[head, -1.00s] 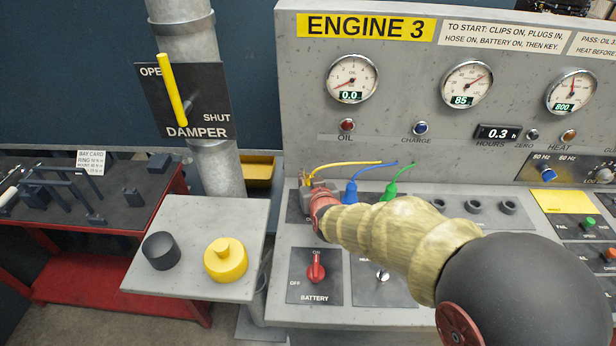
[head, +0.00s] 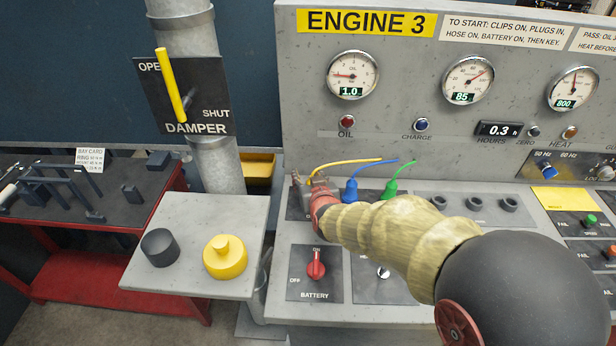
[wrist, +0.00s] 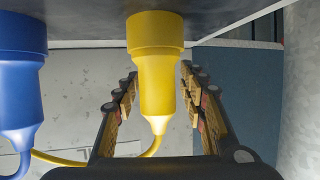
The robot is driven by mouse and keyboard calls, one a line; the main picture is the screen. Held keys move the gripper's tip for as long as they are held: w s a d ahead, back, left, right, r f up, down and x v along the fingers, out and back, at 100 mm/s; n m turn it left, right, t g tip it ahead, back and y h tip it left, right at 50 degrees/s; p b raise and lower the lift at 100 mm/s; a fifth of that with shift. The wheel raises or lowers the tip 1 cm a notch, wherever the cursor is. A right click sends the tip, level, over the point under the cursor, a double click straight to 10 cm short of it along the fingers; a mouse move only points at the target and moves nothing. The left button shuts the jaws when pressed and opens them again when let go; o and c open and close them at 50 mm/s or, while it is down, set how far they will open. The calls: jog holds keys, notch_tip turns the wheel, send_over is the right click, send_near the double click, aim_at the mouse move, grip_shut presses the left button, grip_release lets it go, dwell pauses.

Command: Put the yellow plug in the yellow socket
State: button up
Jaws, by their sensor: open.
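The yellow plug (wrist: 158,75) hangs in the middle of the wrist view. Its wide collar meets the dark panel (wrist: 85,30) at the top, and its cable leaves the narrow end. My gripper (wrist: 158,100) is open, with one finger on each side of the plug and a gap on both sides. In the head view my gripper (head: 308,188) is at the left end of the plug row and hides most of the plug; the yellow cable (head: 345,164) shows above. The yellow socket itself is hidden, so I cannot tell how deep the plug sits.
The blue plug (head: 351,190) stands just right of my gripper, then the green plug (head: 390,189). Empty grey sockets (head: 473,204) lie farther right. The red battery switch (head: 316,265) is below. A side shelf (head: 195,215) holds a black cap and a yellow cap.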

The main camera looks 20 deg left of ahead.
jog(key=v, duration=1.2)
dwell(0.6)
